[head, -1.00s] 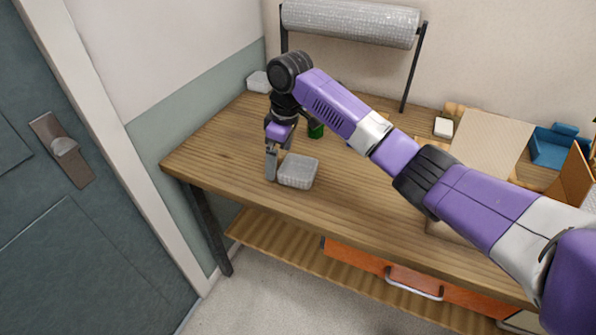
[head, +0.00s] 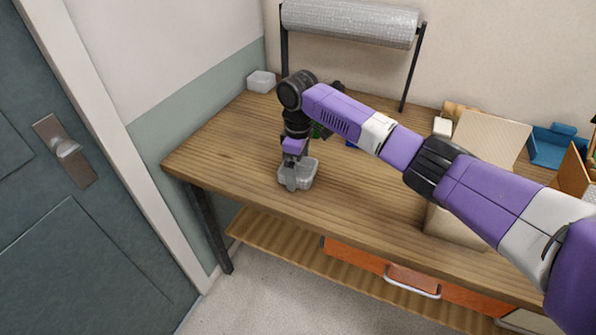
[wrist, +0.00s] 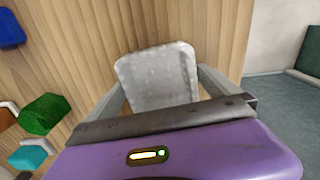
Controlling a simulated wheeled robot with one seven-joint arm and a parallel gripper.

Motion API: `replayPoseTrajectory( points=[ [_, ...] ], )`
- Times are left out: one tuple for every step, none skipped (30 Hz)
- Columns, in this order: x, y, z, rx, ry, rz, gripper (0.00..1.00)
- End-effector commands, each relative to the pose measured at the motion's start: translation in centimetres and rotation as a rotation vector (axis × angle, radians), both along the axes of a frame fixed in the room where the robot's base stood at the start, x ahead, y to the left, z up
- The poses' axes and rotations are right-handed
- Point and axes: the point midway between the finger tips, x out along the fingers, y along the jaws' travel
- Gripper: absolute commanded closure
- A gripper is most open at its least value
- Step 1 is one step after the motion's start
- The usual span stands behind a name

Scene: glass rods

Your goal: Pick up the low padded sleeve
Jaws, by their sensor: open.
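The low padded sleeve (head: 309,178) is a grey, bubble-textured block lying on the wooden table near its front edge. In the wrist view the sleeve (wrist: 158,76) lies between the two fingers of my gripper (wrist: 162,92). In the head view my gripper (head: 291,183) points down over the sleeve and hides part of its left side. The fingers are open, one on each side of the sleeve. I cannot tell whether either finger touches it.
A similar pale block (head: 261,81) stands at the table's back left corner. A green item (wrist: 45,114) and a blue item (wrist: 11,28) lie near the sleeve. A bubble-wrap roll (head: 350,22) hangs behind. The table's left part (head: 220,145) is clear.

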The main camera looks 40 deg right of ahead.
Motion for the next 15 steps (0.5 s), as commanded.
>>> replayPoseTrajectory(
  points=[
    [0.00, -0.01, -0.03, 0.000, 0.000, 0.000, 0.00],
    [0.01, 0.00, -0.03, 0.000, -0.001, 0.000, 0.00],
    [0.01, 0.00, -0.02, 0.000, -0.001, 0.000, 0.00],
    [0.02, 0.01, -0.02, 0.000, -0.001, 0.000, 0.00],
    [0.02, 0.01, -0.01, 0.000, -0.001, 0.000, 0.00],
    [0.02, 0.01, -0.01, 0.000, -0.001, 0.000, 0.06],
    [0.02, 0.01, 0.00, 0.000, -0.001, 0.000, 0.12],
    [0.02, 0.01, 0.00, 0.000, -0.001, 0.000, 0.18],
    [0.03, 0.01, 0.01, 0.000, -0.001, 0.000, 0.26],
    [0.03, 0.01, 0.01, 0.000, -0.001, 0.000, 0.31],
    [0.02, 0.02, 0.01, 0.000, -0.001, 0.000, 0.37],
    [0.03, 0.01, 0.02, 0.000, -0.001, 0.000, 0.45],
    [0.02, 0.02, 0.02, 0.000, -0.001, 0.000, 0.50],
    [0.03, 0.01, 0.03, 0.000, -0.001, 0.000, 0.50],
    [0.03, 0.01, 0.04, 0.000, -0.001, 0.000, 0.50]
  ],
)
